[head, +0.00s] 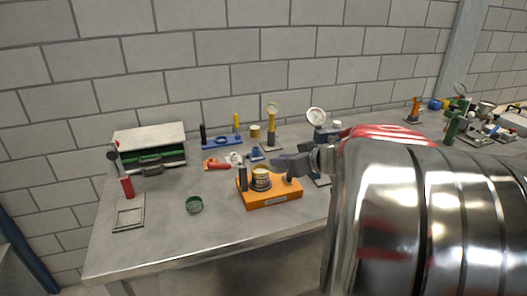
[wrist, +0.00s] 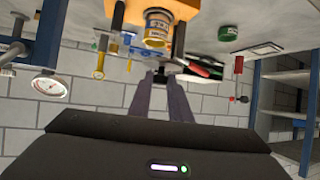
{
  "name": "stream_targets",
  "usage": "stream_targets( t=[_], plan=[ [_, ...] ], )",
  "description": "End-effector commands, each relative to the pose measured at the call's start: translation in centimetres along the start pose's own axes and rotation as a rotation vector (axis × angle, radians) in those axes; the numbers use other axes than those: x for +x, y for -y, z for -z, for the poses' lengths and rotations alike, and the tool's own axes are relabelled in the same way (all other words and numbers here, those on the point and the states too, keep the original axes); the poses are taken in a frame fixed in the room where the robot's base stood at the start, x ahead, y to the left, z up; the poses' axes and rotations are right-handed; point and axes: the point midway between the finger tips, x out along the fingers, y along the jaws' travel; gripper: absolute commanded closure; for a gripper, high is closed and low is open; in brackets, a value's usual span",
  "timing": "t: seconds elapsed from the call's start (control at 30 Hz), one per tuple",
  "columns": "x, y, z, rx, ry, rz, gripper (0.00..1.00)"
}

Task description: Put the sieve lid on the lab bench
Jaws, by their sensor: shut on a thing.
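My gripper (wrist: 160,76) is in the air above the lab bench (head: 165,240), beside the orange stand. In the wrist view its fingers are close together, shut on a small dark thing between the tips. I cannot tell from its shape whether this is the sieve lid. In the head view the gripper (head: 280,163) is just right of and behind a yellow-and-dark round container (head: 261,180), which stands on the orange stand (head: 270,199). The container also shows in the wrist view (wrist: 157,28). A green round piece (head: 194,205) lies on the bench, left of the stand.
A blue stand (head: 222,141) and gauges (head: 316,117) are behind. The front left bench top is clear. My arm hides much of the right.

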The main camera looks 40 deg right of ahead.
Motion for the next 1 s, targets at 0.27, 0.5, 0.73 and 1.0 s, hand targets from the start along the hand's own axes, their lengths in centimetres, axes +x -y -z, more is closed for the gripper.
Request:
stream_targets(
  t=[0.27,0.5,0.73,1.0],
  plan=[
    [3.5,3.0,-1.1,-0.021,-0.008,0.048,1.0],
    [7.7,7.8,-3.0,-0.046,-0.011,0.109,1.0],
    [12.0,15.0,-6.3,-0.086,-0.002,0.184,1.0],
    [14.6,22.1,-9.5,-0.139,0.009,0.26,1.0]
  ],
)
